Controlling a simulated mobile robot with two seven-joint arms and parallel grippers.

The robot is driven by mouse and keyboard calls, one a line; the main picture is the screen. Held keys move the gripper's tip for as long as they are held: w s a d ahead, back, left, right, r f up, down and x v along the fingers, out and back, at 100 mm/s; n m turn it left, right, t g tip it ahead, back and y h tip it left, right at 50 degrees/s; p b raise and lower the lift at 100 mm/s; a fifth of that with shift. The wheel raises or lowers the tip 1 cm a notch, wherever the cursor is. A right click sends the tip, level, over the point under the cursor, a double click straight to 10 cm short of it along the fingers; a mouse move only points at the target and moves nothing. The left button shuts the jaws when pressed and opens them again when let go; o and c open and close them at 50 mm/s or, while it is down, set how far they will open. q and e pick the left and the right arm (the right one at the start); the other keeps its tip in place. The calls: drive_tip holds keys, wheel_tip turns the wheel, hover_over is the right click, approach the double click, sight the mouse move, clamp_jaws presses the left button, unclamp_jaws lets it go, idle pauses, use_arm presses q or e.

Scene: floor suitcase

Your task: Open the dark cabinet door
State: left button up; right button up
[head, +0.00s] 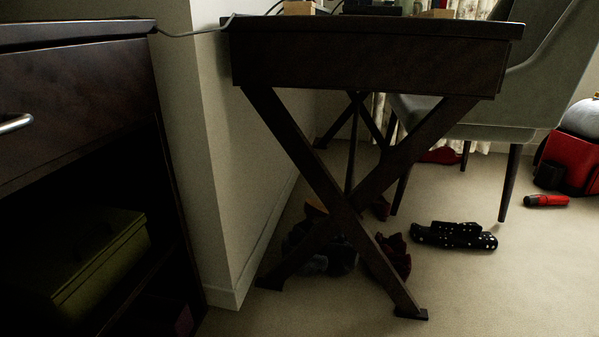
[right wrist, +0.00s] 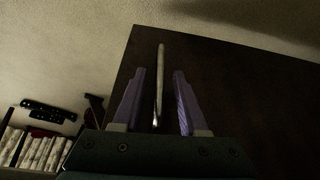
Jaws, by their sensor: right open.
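In the right wrist view, a large dark panel (right wrist: 245,85), which looks like the cabinet door, fills the middle and right. A slim metal handle (right wrist: 160,55) runs along it near its left edge. My right gripper (right wrist: 159,72) is open, with its two purple fingers on either side of the handle in the picture. I cannot tell whether the fingers touch it, or how far the door stands open. The head view shows a dark cabinet (head: 75,80) at the left, with a drawer, a silver drawer handle (head: 15,124) and an open shelf space below. Neither gripper shows in the head view.
A green box (head: 100,265) sits in the cabinet's open space. A dark desk (head: 370,60) with crossed legs and a grey chair (head: 490,110) stand to the right. Dark clothes (head: 320,250) and a black dotted item (head: 453,235) lie on the carpet. The front right floor is clear.

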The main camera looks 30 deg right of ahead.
drive_tip(key=p+v, duration=0.7)
drive_tip(key=v, duration=0.3)
